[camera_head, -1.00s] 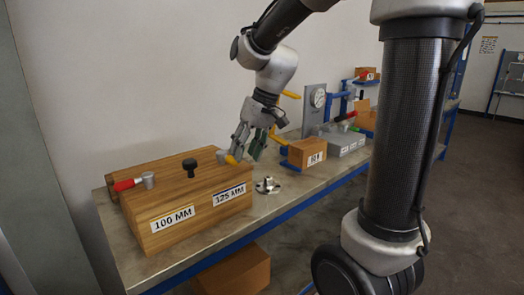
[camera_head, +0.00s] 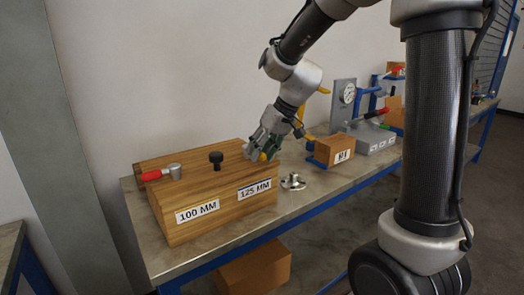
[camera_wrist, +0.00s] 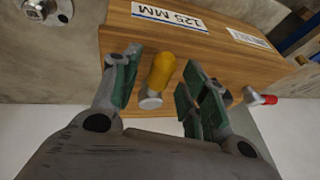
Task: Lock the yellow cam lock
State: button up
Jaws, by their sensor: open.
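The yellow cam lock (camera_wrist: 162,72) sits on the wooden block near its 125 MM label. In the wrist view its yellow handle lies between my gripper's open fingers (camera_wrist: 158,88), with its grey pivot end (camera_wrist: 150,99) nearer the palm. The fingers have green pads, and a gap shows on both sides of the handle. In the head view my gripper (camera_head: 264,152) is down at the right end of the block (camera_head: 217,208), and only a small bit of the yellow handle (camera_head: 263,157) shows; the rest is hidden by the fingers.
A red-handled cam lock (camera_head: 160,173) and a black knob (camera_head: 216,159) stand on the block left of my gripper. A metal flanged part (camera_head: 292,182) lies on the bench right of the block. A cardboard box (camera_head: 334,149) and a gauge panel (camera_head: 343,100) stand farther right.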

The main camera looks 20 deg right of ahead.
jog(key=shift+c, duration=0.2)
grip_shut()
